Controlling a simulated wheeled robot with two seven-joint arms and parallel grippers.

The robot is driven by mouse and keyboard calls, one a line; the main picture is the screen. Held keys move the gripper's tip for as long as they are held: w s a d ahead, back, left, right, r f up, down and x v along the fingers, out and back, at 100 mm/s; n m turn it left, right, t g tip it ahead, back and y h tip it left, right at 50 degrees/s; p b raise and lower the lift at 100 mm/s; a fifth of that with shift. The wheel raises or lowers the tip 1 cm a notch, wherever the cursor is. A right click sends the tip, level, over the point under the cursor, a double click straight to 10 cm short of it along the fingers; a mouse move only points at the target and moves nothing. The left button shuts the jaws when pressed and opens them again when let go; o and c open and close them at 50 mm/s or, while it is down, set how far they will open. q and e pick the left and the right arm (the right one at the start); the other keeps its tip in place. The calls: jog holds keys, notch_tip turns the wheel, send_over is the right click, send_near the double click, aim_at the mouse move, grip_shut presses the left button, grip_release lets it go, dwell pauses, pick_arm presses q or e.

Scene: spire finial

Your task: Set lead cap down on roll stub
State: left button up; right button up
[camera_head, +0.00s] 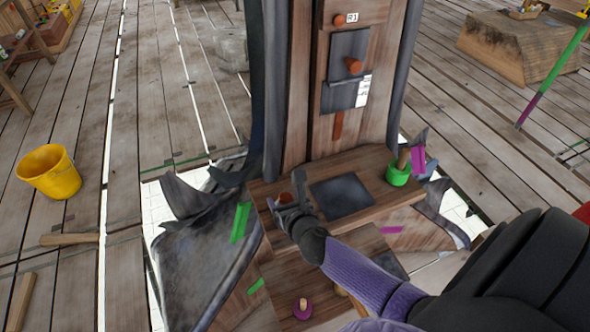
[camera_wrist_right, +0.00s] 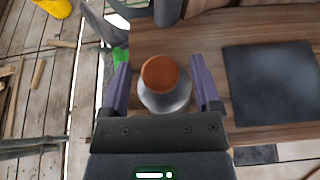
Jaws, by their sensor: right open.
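My right gripper (camera_head: 288,204) is low over the left part of the wooden ledge (camera_head: 385,203). Its two purple fingers are open in the right wrist view (camera_wrist_right: 160,76). Between them stands a round orange-brown stub end (camera_wrist_right: 160,73), with a rounded pale grey piece (camera_wrist_right: 166,97), seemingly the lead cap, around and below it. A gap shows between each finger and the grey piece. In the head view the stub (camera_head: 285,198) is small and partly hidden by the gripper. Whether the grey piece is fully seated cannot be told. My left gripper is out of view.
A dark square plate (camera_head: 341,195) lies on the ledge to the right. The upright wooden spire panel (camera_head: 380,60) rises behind. A yellow bucket (camera_head: 50,173) stands on the floor left.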

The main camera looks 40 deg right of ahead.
jog(key=p+v, duration=0.2)
jog(key=v, duration=0.8)
jog(key=w+a+r+n+t+y, duration=0.2)
jog(key=a+r+n, duration=0.15)
jog(key=n, duration=0.65)
jog(key=w+a+r+n+t+y, duration=0.1)
jog(key=a+r+n+t+y, duration=0.2)
jog(key=n, duration=0.8)
jog(key=s+a+f+n+g, duration=0.1)
jog(key=s+f+n+g, duration=0.35)
jog(key=f, duration=0.55)
jog(key=s+a+f+n+g, duration=0.1)
jog(key=s+f+n+g, duration=0.4)
jog(key=f, duration=0.5)
jog(key=s+d+f+n+g+h+b, duration=0.1)
jog(key=s+f+n+g, duration=0.3)
jog(key=s+f, duration=0.4)
jog(key=s+d+f+n+g+h+b, duration=0.1)
jog(key=s+f+n, duration=0.5)
jog(key=s, duration=0.8)
jog(key=shift+d+f+n+g+b, duration=0.35)
jog(key=shift+d+f+g+b, duration=0.55)
jog(key=shift+d+g, duration=0.45)
